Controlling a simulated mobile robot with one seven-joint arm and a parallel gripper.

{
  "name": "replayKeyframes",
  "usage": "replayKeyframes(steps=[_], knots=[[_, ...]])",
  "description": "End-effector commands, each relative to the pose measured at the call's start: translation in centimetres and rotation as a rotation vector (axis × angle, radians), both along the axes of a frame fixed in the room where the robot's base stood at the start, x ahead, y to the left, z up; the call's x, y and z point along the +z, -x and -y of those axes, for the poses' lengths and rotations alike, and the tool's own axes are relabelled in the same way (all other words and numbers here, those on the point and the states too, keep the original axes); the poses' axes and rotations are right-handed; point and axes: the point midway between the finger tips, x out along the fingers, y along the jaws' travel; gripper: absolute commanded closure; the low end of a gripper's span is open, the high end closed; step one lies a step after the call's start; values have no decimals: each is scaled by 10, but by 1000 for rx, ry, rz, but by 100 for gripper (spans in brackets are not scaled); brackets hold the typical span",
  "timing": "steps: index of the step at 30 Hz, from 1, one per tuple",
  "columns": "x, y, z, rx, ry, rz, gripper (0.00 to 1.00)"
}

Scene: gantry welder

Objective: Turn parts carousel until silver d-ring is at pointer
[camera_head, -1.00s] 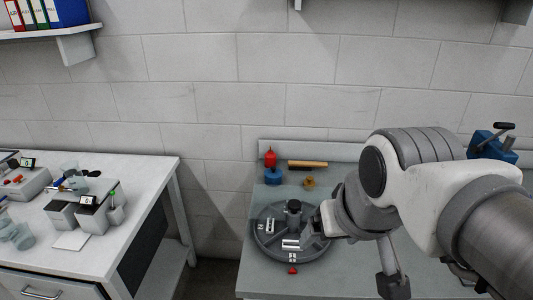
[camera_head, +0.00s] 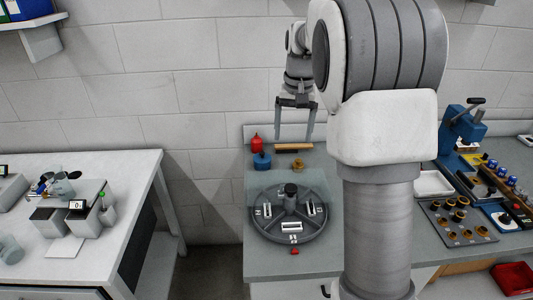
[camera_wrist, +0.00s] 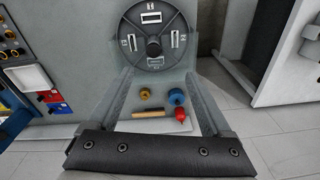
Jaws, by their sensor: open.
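The parts carousel (camera_head: 263,229) is a dark grey round tray with a central knob (camera_head: 290,190) on the bench. Pale silver parts show in its front (camera_head: 291,226), left (camera_head: 267,210) and right (camera_head: 311,209) compartments. I cannot tell which is the d-ring. A small red pointer (camera_head: 295,252) lies just in front of the rim, in line with the front part. My gripper (camera_head: 293,138) is open and empty, raised behind and above the carousel, apart from it. The wrist view shows the carousel (camera_wrist: 131,22) beyond my spread fingers (camera_wrist: 160,80).
Behind the carousel are a red object (camera_head: 257,143), a blue one (camera_head: 262,161), a brass one (camera_head: 298,164) and a wooden bar (camera_head: 294,148). A blue press (camera_head: 459,128) and parts trays stand right. A gap separates the left table (camera_head: 130,170).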

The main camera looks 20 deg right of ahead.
Motion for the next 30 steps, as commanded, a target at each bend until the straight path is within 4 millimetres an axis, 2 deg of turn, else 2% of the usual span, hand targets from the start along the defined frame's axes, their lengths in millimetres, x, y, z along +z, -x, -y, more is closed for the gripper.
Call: replayKeyframes(steps=[3, 9, 17, 30], knots=[[-22, -24, 12, -28, 3, -44, 17], [-45, -43, 23, -55, 6, -81, 17], [-66, -47, 25, -60, 7, -92, 17], [-159, -46, 24, -60, 7, -93, 17]])
